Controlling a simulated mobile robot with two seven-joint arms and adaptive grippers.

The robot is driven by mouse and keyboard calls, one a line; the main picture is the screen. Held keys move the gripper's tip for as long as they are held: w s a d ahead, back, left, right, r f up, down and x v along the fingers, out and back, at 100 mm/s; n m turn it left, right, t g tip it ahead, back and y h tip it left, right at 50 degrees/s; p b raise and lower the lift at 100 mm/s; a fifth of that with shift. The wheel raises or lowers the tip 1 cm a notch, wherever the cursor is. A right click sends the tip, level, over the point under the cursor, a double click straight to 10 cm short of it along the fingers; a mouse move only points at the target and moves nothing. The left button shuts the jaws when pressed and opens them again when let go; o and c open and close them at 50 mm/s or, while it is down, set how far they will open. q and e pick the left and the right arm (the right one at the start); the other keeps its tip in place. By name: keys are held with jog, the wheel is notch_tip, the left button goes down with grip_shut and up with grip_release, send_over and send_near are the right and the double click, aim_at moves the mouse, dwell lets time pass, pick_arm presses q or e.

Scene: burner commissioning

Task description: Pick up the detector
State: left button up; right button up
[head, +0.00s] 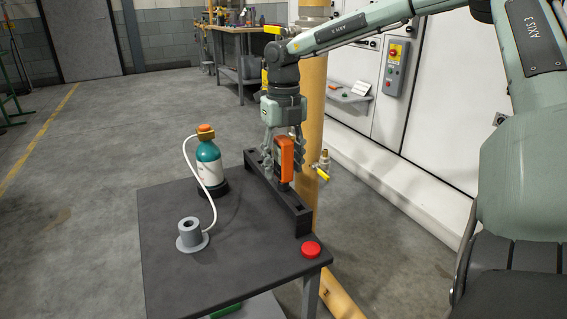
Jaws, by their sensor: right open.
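The detector (286,158), an orange handheld unit with a dark face, stands upright at the black slotted rack (301,213) on the table's right side. My right gripper (283,168) points straight down over the rack, with its fingers open on either side of the detector. Whether a finger touches the detector cannot be told. The detector's lower end is partly hidden at the rack. My left gripper is out of view.
On the dark table (258,272) are a teal gas bottle (209,165) with a white hose, a grey cup-like fitting (190,234) and a red button (311,249). A yellow vertical pipe (312,100) with a valve (323,164) stands close behind the gripper.

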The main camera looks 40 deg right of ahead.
jog(key=shift+r, duration=0.1)
grip_shut()
dwell(0.3)
